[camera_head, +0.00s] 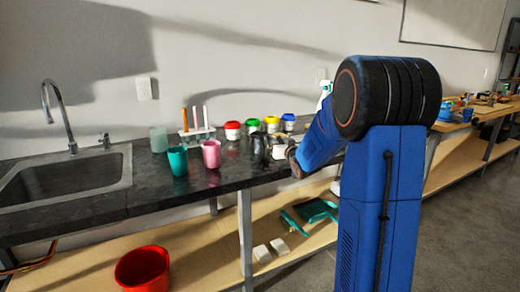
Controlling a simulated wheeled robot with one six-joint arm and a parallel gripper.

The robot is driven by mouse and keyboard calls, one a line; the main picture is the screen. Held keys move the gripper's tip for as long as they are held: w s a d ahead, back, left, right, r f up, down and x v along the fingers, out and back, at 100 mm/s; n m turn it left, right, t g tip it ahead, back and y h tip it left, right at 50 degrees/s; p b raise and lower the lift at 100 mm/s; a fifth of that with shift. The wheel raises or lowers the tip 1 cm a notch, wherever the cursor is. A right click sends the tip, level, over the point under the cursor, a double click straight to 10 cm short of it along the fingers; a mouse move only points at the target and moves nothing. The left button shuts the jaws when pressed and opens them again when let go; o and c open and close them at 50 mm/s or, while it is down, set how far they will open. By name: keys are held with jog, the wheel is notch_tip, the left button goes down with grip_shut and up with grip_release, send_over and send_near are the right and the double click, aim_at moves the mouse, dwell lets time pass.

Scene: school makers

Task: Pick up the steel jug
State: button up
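A dark, shiny upright vessel, which looks like the steel jug (259,148), stands near the front edge of the black counter (226,177). It is right of a pink cup (211,154). My blue arm comes down from the right, and my gripper (292,160) is at its lower end, close to the right of the jug. The gripper is small, dark and partly hidden by the arm. I cannot tell whether its fingers are open or touch anything.
A teal cup (178,161) and a frosted cup (158,140) stand left of the pink cup. Several lidded jars, including a red-lidded one (232,130), line the back. A sink (65,180) is at left. A red bucket (143,269) stands on the lower shelf.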

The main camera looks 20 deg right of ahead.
jog(key=shift+c, duration=0.7)
grip_shut()
jog(key=shift+r, duration=0.1)
dwell(0.5)
